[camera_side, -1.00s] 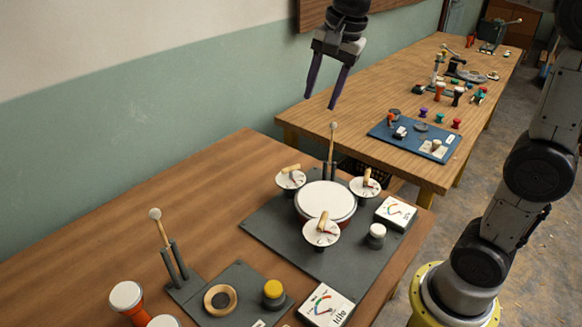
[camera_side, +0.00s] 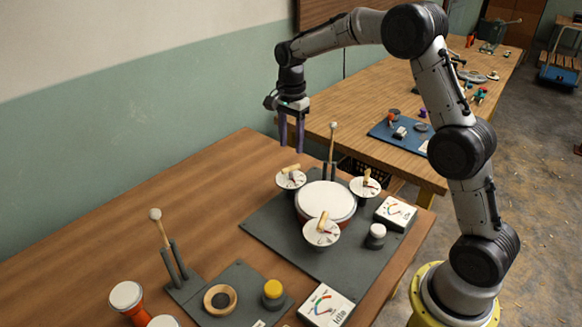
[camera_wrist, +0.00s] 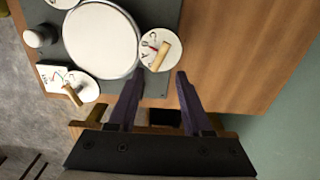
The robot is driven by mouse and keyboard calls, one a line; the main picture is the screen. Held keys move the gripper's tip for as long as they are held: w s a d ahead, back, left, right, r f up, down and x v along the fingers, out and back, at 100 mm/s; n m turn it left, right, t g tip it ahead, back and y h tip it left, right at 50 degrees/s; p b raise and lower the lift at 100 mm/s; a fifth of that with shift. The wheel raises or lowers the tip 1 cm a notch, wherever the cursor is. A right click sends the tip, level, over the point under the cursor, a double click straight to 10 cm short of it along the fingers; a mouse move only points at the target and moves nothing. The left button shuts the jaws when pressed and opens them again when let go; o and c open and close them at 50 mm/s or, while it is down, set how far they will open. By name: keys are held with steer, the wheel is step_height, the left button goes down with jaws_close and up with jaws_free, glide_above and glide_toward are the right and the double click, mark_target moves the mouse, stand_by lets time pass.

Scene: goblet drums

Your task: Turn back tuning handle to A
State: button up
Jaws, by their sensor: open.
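A goblet drum with a white head (camera_side: 326,201) stands on a dark mat (camera_side: 270,233), with three white dials around it. The dial at its far left (camera_side: 283,182) carries a wooden tuning handle (camera_side: 291,168). In the wrist view this handle (camera_wrist: 161,55) lies slanted across its dial (camera_wrist: 148,43), which has small letters and a red mark; I cannot read the setting surely. My gripper (camera_side: 291,149) is open and empty, pointing down above that handle. In the wrist view the fingertips (camera_wrist: 158,76) are spread just below the dial, not touching the handle.
Other handles sit on the front dial (camera_side: 323,220) and far-right dial (camera_side: 367,177). An upright mallet (camera_side: 333,140) stands near the back handle. A meter (camera_side: 395,213) and a white-topped knob (camera_side: 376,236) are at the right.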

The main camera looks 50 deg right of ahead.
mark_target(291, 172)
step_height(291, 172, down, 9)
steer(key=shift+r, duration=0.15)
steer(key=shift+c, duration=0.3)
